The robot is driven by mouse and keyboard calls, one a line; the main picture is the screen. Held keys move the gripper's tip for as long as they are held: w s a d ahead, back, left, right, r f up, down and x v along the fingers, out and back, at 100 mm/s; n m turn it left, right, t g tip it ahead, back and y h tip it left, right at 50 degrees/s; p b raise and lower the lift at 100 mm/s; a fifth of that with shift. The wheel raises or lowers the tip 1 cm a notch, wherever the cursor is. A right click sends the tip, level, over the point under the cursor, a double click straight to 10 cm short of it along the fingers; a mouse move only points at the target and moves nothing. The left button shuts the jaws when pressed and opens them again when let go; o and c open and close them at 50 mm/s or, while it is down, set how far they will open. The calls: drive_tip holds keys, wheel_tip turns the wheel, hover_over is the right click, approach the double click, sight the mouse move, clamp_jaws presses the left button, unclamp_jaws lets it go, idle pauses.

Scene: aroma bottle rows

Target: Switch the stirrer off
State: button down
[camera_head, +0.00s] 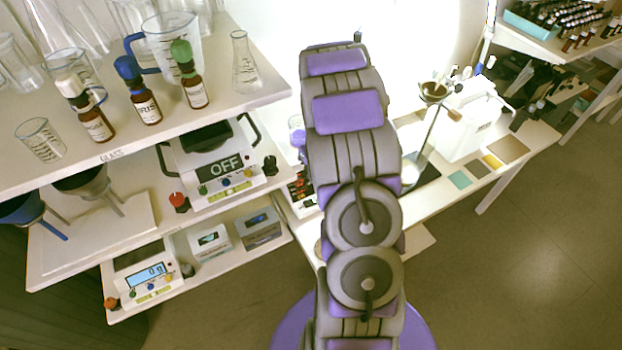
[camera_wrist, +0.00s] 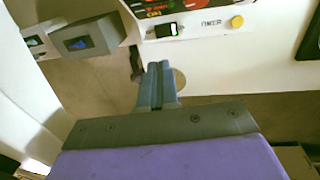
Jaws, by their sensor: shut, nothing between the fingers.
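My gripper (camera_wrist: 158,72) is shut and empty in the wrist view, its blue-grey fingers pointing toward the white table edge; in the head view my arm hides it. Beyond the fingertips is a dark panel (camera_wrist: 185,5) with red and green markings, partly cut off by the frame. Below it is a black switch-like part (camera_wrist: 168,30) with a pale green face, left of a yellow round button (camera_wrist: 237,22) labelled TIMER. The fingers appear apart from these. In the head view, a white device (camera_head: 222,170) on the middle shelf shows OFF. I cannot tell which device is the stirrer.
Brown bottles (camera_head: 145,105) and glassware crowd the shelf above. Floor at right is clear.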

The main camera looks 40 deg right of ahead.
sight(308, 204)
drive_tip(key=f+b, duration=0.1)
drive_tip(key=f, duration=0.3)
drive_tip(key=a+f+b, duration=0.1)
drive_tip(key=f, duration=0.3)
drive_tip(key=f+b, duration=0.1)
drive_tip(key=f, duration=0.3)
drive_tip(key=shift+w+a+f, duration=0.15)
drive_tip(key=shift+w+f, duration=0.05)
drive_tip(key=shift+f, duration=0.15)
